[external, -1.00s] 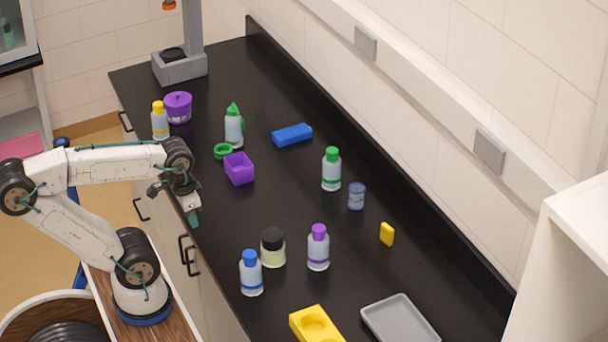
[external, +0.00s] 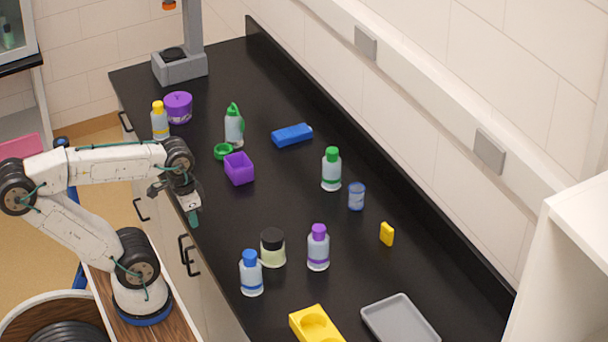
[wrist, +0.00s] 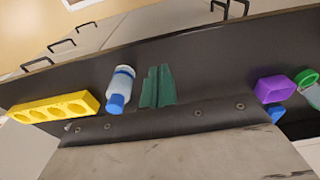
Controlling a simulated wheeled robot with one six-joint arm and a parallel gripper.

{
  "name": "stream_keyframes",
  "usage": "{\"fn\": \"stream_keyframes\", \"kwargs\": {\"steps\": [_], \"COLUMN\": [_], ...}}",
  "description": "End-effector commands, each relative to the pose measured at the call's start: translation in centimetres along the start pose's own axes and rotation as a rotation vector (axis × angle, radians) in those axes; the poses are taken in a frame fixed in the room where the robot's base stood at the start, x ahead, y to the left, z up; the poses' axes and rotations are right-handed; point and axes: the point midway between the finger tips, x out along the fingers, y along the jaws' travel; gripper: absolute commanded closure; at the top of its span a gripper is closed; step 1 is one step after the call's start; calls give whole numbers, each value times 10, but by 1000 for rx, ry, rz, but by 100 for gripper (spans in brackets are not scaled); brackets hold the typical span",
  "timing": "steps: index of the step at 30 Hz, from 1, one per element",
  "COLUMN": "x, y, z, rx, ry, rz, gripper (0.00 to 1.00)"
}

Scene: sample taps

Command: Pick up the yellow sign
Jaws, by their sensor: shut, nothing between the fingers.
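The small yellow sign (external: 387,234) stands upright on the black counter, toward the wall side, right of the blue-labelled jar in the external view. It does not show in the wrist view. My gripper (external: 193,218) hangs at the counter's front edge, far to the left of the sign, with its fingers pointing down. In the wrist view its green fingers (wrist: 158,87) are together with nothing held between them.
A yellow holed block (external: 303,325) and grey tray (external: 400,322) lie near.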

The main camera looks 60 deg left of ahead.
Motion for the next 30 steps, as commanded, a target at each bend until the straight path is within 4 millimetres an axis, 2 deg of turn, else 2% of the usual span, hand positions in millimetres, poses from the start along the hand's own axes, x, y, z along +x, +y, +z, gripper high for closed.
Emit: {"fn": "stream_keyframes", "kwargs": {"steps": [1, 6, 8, 16, 20, 23, 27, 30], "x": [0, 0, 0, 0, -8, -21, -39, -45], "y": [0, 0, 0, 0, 1, 4, 11, 18], "z": [0, 0, 0, -1, -16, -46, -110, -158], "rx": [0, 0, 0, 0, -4, -11, -26, -39], "ry": [0, 0, 0, 0, -5, -14, -29, -38], "rz": [0, 0, 0, 0, 0, 1, 2, 2], "gripper": [97, 50, 35, 35, 35, 35, 35, 35]}}
